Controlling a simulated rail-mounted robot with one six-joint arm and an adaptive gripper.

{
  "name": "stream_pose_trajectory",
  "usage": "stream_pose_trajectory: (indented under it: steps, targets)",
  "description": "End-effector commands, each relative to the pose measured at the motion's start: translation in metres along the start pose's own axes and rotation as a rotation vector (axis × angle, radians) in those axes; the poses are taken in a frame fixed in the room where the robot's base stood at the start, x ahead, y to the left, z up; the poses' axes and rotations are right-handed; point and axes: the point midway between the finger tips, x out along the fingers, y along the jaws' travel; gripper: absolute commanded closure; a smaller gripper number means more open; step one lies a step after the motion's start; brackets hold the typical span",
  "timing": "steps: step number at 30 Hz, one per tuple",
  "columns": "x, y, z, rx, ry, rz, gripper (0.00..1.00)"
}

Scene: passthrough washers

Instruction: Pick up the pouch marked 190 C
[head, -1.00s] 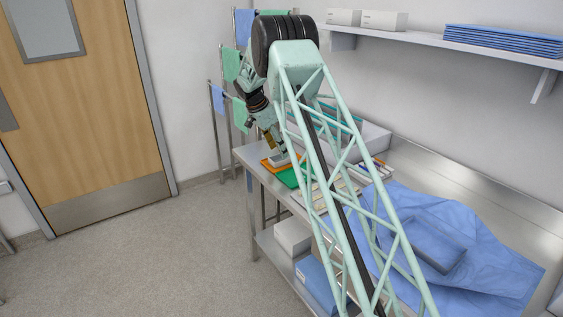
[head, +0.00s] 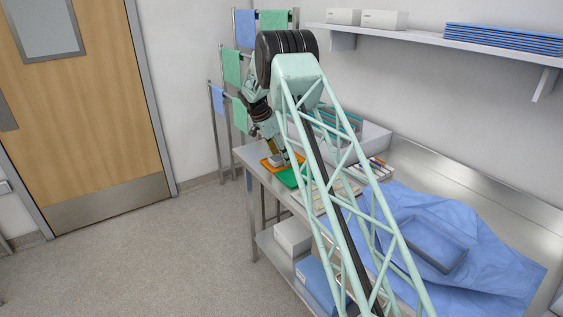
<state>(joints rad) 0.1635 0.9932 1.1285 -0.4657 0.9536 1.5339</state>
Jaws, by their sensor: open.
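My gripper (head: 278,151) is open and points down over the orange tray (head: 267,163) at the far left end of the steel bench. A small pale item (head: 276,160) shows on the orange tray, right under my gripper. I cannot tell whether the fingers touch it or are around it. No marking can be read at this size, so I cannot tell which item is the pouch marked 190 C. A green tray (head: 288,178) lies just in front of the orange one. My arm hides part of the bench.
A blue cloth (head: 490,270) with a blue-grey tray (head: 432,245) covers the right of the steel bench (head: 440,177). A grey bin (head: 372,140) stands behind my arm. Boxes (head: 292,236) sit on the lower shelf. A wall shelf (head: 440,39) hangs above; towel rails (head: 235,110) stand behind.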

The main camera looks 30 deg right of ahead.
Motion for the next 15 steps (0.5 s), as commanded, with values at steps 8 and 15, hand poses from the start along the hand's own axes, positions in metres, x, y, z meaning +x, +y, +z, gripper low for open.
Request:
stream_pose_trajectory:
  steps: [8,15]
  targets:
    - [0.0001,-0.0002,0.0,0.0,0.0,0.0,0.49]
    - [0.0001,-0.0002,0.0001,0.0,0.0,0.0,0.49]
